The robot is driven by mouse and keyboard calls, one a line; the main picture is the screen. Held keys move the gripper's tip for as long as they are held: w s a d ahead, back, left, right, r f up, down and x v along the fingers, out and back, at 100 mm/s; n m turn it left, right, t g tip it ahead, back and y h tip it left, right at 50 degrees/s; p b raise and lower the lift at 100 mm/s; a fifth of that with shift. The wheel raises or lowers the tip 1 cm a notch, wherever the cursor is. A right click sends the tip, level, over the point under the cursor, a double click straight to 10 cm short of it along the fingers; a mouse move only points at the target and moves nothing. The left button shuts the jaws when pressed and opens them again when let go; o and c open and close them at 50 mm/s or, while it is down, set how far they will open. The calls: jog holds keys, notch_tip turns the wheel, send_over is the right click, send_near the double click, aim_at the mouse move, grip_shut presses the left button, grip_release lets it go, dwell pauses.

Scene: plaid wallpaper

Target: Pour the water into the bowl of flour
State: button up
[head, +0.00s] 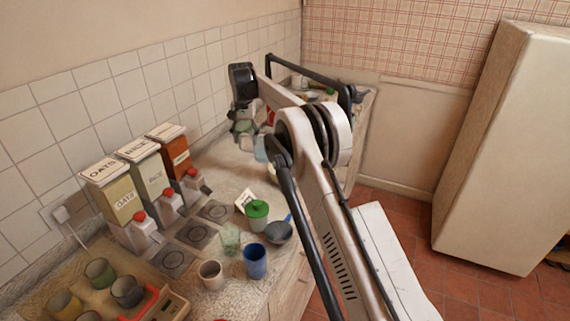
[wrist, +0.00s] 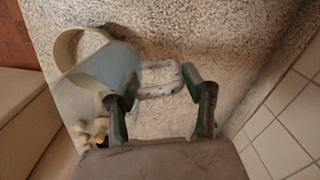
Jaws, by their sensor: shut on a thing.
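My gripper (wrist: 162,88) is shut on the pale speckled handle of a translucent light-blue water jug (wrist: 112,66). The jug is at the left of the fingers in the wrist view and overlaps the cream bowl (wrist: 64,48), whose curved rim shows at upper left. Whether the jug is tilted, and its water level, I cannot tell. The bowl's flour is not clearly visible. In the head view my gripper (head: 246,128) is over the far part of the counter, with the light-blue jug (head: 260,150) beside it; my arm hides most of the bowl.
Oats and rice dispensers (head: 130,195) stand along the tiled wall. Nearer are a green-lidded jar (head: 257,214), a blue cup (head: 255,261), a grey pan (head: 279,232) and several cups. Beige pieces (wrist: 92,133) lie at lower left in the wrist view. A tall cream fridge (head: 500,150) stands right.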

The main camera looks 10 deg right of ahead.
aim_at(253, 131)
jog(key=shift+m, duration=0.3)
jog(key=shift+w+a+f+p, duration=0.35)
jog(key=shift+w+a+f, duration=0.3)
jog(key=shift+a, duration=0.2)
jog(key=shift+w+a+f+p, duration=0.35)
jog(key=shift+w+a+f, duration=0.2)
jog(key=shift+a, duration=0.25)
jog(key=shift+r, duration=0.1)
jog(key=s+d+r+t+y+b, duration=0.1)
jog(key=d+r+y, duration=0.1)
jog(key=s+d+r+t+y+b, duration=0.1)
jog(key=d+r+y+b, duration=0.1)
jog(key=d, duration=0.1)
jog(key=s+d+r+t+y+b, duration=0.1)
jog(key=d+r+y, duration=0.1)
jog(key=y, duration=0.1)
jog(key=shift+d, duration=0.15)
jog(key=shift+s+d+f+t+y+b, duration=0.1)
jog(key=shift+s+d+t+y+b, duration=0.2)
jog(key=shift+d+y+b, duration=0.45)
jog(key=shift+s+d+f+t+y+b, duration=0.15)
jog(key=shift+d+t+y+b, duration=0.3)
jog(key=shift+y, duration=0.6)
